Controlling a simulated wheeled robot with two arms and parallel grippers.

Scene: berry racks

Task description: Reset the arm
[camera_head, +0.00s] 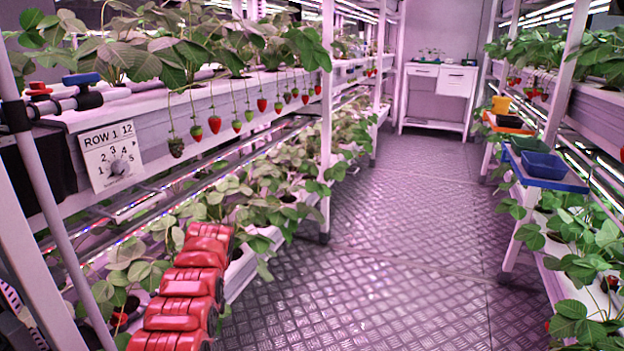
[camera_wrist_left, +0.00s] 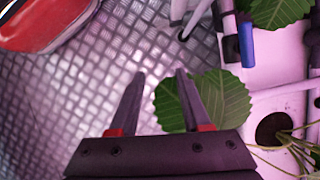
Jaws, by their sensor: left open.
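My left gripper (camera_wrist_left: 160,73) shows in the left wrist view, its two dark fingers apart with nothing between their tips. A green leaf (camera_wrist_left: 228,100) lies behind and beside the right-hand finger; I cannot tell whether they touch. The diamond-plate floor (camera_wrist_left: 65,95) shows beyond the fingers. I cannot make out the left gripper in the head view. My right gripper is in neither view.
A strawberry rack with a white planter channel (camera_head: 220,107) runs along the left, berries hanging over its edge. A blue valve handle (camera_head: 80,78) and a ROW 1 sign (camera_head: 110,158) are at its near end. Blue tray (camera_head: 565,179) stands right. The aisle floor (camera_head: 400,230) is clear.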

